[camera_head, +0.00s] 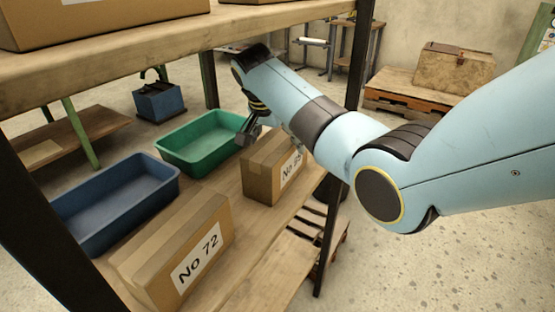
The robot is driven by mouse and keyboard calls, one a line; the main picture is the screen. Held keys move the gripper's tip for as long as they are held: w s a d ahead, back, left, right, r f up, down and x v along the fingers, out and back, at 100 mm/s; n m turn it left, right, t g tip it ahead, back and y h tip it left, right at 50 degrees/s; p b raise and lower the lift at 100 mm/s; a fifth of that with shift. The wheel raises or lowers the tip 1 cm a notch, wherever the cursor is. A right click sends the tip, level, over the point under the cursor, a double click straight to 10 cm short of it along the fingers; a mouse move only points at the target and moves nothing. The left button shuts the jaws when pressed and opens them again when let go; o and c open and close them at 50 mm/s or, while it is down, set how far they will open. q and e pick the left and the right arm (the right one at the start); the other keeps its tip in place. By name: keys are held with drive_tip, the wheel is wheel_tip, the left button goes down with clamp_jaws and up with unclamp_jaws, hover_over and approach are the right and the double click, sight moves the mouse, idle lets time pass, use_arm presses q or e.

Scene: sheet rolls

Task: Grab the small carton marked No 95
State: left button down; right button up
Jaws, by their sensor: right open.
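The small carton (258,178) is a brown box with a white label on its right face. The label starts "No 9"; its last digit is hard to read and partly hidden by my arm. It stands upright on the wooden shelf (262,237). My right gripper (243,139) is open and sits just behind and left of the carton's top, beside the green tray's right end. Whether its fingers touch the carton cannot be told. My right arm comes in from the right and passes over the carton's far right side. My left gripper is not in view.
A larger carton marked No 72 (172,252) stands nearer on the same shelf. A blue tray (117,205) and a green tray (196,148) lie along the shelf's left side. An upper shelf board (150,45) runs overhead, with dark posts (358,55) at the corners.

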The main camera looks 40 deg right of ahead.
drive_tip(key=shift+d+f, duration=0.1)
drive_tip(key=shift+f, duration=0.15)
drive_tip(key=shift+c, duration=0.5)
drive_tip(key=c, duration=1.4)
drive_tip(key=shift+w+r, duration=0.1)
drive_tip(key=shift+w, duration=0.05)
drive_tip(key=shift+c, duration=0.5)
